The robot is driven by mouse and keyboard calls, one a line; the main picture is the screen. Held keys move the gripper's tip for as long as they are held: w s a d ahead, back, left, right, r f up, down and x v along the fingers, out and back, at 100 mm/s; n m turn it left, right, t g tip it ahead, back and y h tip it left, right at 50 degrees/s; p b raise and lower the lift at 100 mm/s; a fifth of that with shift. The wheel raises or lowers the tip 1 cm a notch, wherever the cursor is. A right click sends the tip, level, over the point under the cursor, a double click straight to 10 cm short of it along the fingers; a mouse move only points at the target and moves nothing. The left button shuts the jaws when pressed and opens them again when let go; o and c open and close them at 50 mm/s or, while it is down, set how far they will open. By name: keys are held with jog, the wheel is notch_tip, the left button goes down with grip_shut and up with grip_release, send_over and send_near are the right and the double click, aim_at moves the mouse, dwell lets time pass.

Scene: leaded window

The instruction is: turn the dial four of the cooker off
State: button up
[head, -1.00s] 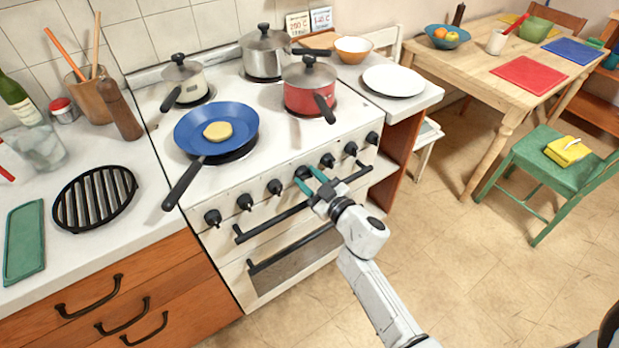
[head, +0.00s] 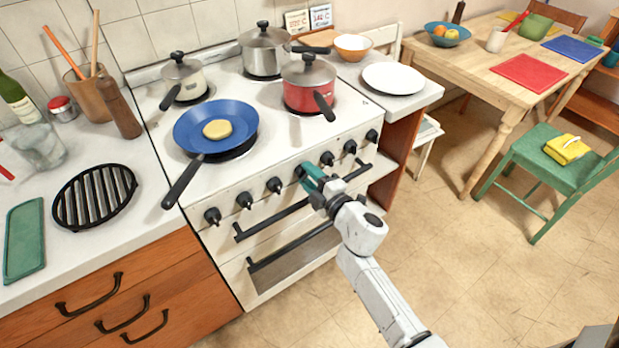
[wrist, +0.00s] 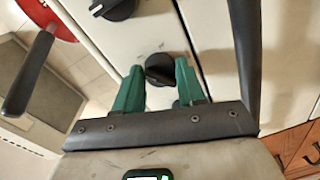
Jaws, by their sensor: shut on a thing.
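The cooker (head: 262,222) is white, with a row of black dials along its front panel. Dial four (head: 299,171), counted from the left, is at my gripper (head: 308,176). In the wrist view dial four (wrist: 159,70) sits between the green fingertips of my gripper (wrist: 158,80), which are shut on it. In the head view the fingers partly cover the dial. I cannot read its setting.
A neighbouring dial (wrist: 118,8) is close by in the wrist view. A black oven handle (head: 270,220) runs below the dials. A blue pan (head: 190,130) and a red pot (head: 309,94) have handles reaching toward the front edge.

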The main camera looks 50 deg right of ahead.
jog(key=n+b, duration=0.1)
jog(key=n, duration=0.4)
jog(key=shift+a, duration=0.1)
jog(key=shift+n+h+b, duration=0.4)
jog(key=shift+n+b, duration=0.55)
jog(key=shift+n, duration=1.25)
jog(key=o, duration=1)
jog(key=shift+o, duration=0.2)
jog(key=b+v, duration=0.2)
jog(key=v, duration=0.8)
jog(key=shift+s+a+r, duration=0.15)
jog(key=shift+s+r, duration=0.05)
jog(key=shift+s, duration=0.15)
